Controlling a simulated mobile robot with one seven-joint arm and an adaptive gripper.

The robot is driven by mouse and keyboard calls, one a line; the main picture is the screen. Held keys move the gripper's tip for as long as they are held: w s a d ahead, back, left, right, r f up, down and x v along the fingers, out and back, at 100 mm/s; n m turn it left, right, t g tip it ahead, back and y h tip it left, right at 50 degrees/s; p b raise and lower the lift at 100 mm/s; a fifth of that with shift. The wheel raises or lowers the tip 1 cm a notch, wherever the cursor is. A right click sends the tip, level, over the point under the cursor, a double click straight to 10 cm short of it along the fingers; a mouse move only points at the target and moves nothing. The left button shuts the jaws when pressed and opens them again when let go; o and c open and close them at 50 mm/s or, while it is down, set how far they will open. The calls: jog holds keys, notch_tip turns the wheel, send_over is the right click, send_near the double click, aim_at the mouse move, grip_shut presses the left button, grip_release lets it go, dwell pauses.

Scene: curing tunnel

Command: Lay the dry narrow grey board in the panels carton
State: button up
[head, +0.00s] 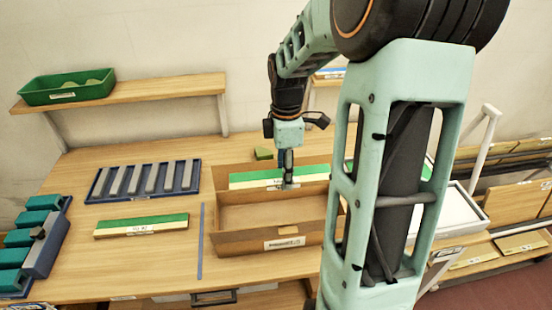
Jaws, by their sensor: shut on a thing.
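The brown open carton (265,240) stands on the wooden table, with a label on its front wall; I cannot read it as the panels carton. Its visible floor looks bare. My gripper (287,182) points down over the back part of the carton, in front of a green and cream strip. Several similar grey boards (154,178) lie in a blue rack at left.
The labelled green and cream strip (250,180) lies at the carton's back. Another (142,225) lies left, beside a thin blue strip (201,240). Teal blocks (42,217) stand far left. A green bin (67,87) sits on the shelf. My arm hides the table's right part.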

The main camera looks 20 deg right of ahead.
jog(key=shift+w, duration=0.15)
jog(key=shift+s+f, duration=0.2)
jog(key=shift+f, duration=0.9)
jog(key=b, duration=0.7)
send_over(283, 222)
jog(key=s+a, duration=0.1)
jog(key=s, duration=0.1)
notch_tip(283, 222, down, 8)
jog(key=shift+f+b, duration=3.3)
jog(key=shift+f, duration=2.15)
jog(key=shift+f, duration=0.45)
jog(key=o, duration=1.3)
jog(key=shift+r, duration=0.15)
notch_tip(283, 222, up, 12)
